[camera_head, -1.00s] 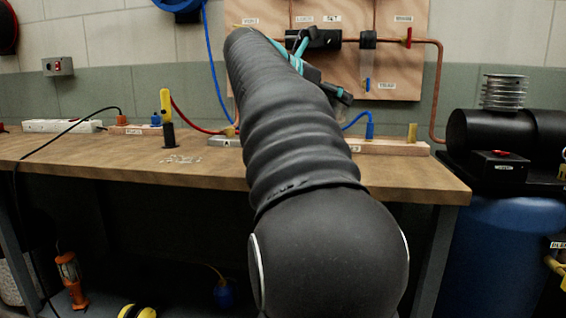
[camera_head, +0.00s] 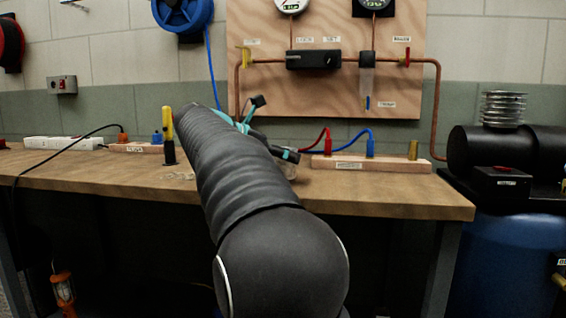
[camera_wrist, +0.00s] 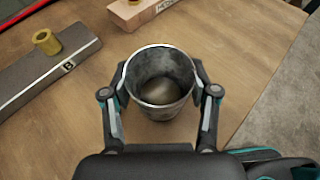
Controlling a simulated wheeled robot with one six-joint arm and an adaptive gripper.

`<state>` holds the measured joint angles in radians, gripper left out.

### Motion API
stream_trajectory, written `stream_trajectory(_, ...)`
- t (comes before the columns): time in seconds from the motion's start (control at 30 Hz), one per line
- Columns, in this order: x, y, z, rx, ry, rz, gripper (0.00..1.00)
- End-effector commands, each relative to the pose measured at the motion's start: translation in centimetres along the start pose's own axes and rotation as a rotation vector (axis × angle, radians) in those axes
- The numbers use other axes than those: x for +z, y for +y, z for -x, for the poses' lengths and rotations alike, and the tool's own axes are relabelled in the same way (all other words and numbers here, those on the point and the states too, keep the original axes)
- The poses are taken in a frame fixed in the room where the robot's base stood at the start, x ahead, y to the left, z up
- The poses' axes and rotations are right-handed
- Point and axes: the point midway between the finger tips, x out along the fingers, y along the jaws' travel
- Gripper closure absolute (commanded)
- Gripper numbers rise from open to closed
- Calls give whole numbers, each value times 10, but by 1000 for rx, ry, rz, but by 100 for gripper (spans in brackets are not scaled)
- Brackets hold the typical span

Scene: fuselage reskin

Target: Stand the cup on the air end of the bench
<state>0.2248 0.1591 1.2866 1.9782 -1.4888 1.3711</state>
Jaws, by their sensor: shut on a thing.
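The cup is a grey metal cup (camera_wrist: 161,64), open at the top and empty, seen from above in the wrist view. My gripper (camera_wrist: 160,82) is shut on it, with one finger on each side of its wall. The bench (camera_wrist: 245,35) lies below it; I cannot tell whether the cup's base touches the wood.
A grey bar marked B (camera_wrist: 30,82) with a brass fitting (camera_wrist: 46,42) lies left of the cup, and a labelled wooden block (camera_wrist: 140,12) lies beyond it. The bench's edge runs down the right of the wrist view. A yellow-topped black post (camera_head: 168,140) stands left of my arm.

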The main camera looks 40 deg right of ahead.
Motion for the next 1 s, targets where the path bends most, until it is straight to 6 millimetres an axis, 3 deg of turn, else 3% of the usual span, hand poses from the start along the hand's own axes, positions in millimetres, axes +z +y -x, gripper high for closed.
stream_trajectory(0.5,-12,0,-5,1,0,-2,81)
stream_trajectory(0.53,-11,0,-5,1,0,-2,33)
stream_trajectory(0.6,-11,0,-5,1,0,-1,16)
stream_trajectory(1.0,-7,0,-3,1,0,-2,15)
